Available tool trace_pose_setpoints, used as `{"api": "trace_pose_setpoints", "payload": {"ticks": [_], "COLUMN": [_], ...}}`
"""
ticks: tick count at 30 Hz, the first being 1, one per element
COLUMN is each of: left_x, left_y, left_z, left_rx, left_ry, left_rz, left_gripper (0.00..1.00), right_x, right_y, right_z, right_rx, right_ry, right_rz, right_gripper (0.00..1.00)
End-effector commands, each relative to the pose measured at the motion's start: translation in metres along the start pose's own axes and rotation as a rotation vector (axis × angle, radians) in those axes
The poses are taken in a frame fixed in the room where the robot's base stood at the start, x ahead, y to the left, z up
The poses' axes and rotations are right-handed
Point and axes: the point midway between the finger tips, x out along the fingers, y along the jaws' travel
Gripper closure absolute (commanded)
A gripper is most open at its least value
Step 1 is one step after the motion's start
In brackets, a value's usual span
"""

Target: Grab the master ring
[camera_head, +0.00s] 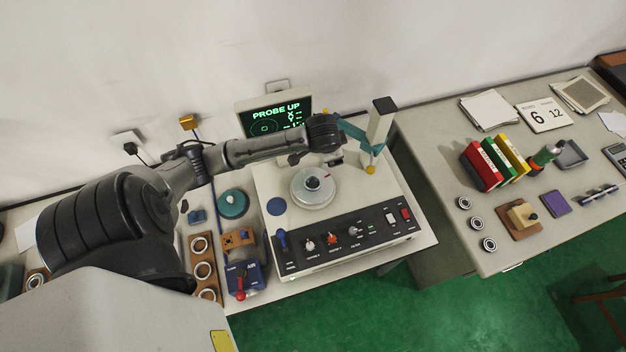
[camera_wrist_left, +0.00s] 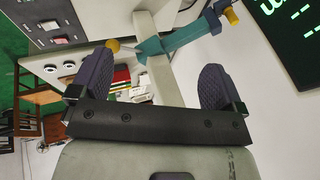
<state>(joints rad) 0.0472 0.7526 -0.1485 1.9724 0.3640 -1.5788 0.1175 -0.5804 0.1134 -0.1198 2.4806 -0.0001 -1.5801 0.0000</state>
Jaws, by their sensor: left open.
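I cannot tell which ring is the master ring. Several metal rings lie on a wooden board (camera_head: 206,292) left of the measuring machine, and another ring (camera_head: 36,280) sits on a wooden piece at the far left. My left gripper (camera_head: 336,140) is above the back of the machine, near its teal probe arm (camera_head: 376,147) and away from these rings. In the left wrist view my left gripper (camera_wrist_left: 158,65) is open, with no ring between its fingers; the pale post (camera_wrist_left: 160,65) shows beyond them. My right gripper is not in view.
The machine's round spindle table (camera_head: 313,198) is below my left gripper. A screen (camera_head: 275,117) reads PROBE UP. The pale post (camera_head: 380,122) rises at the machine's right. On the right table are several loose rings (camera_head: 476,226) and colored binders (camera_head: 482,166).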

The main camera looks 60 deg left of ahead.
Motion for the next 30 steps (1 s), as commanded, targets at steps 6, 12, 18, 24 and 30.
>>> {"api": "trace_pose_setpoints", "payload": {"ticks": [6,12,18,24,30], "left_x": [0.065,0.067,0.070,0.096,0.125], "left_y": [-0.010,0.005,0.007,0.019,0.030], "left_z": [0.060,0.065,0.066,0.074,0.083], "left_rx": [-0.455,-0.743,-0.866,-0.884,-0.883], "left_ry": [-0.321,-0.413,-0.432,-0.436,-0.434], "left_rz": [0.187,0.252,0.228,0.224,0.224], "left_gripper": [0.06,0.06,0.06,0.06,0.06], "right_x": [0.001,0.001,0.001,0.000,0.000], "right_y": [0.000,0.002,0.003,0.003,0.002], "right_z": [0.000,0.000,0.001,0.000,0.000], "right_rx": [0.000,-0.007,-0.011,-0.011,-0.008], "right_ry": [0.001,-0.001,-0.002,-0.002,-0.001], "right_rz": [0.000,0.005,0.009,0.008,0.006], "right_gripper": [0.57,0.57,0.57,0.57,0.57]}}
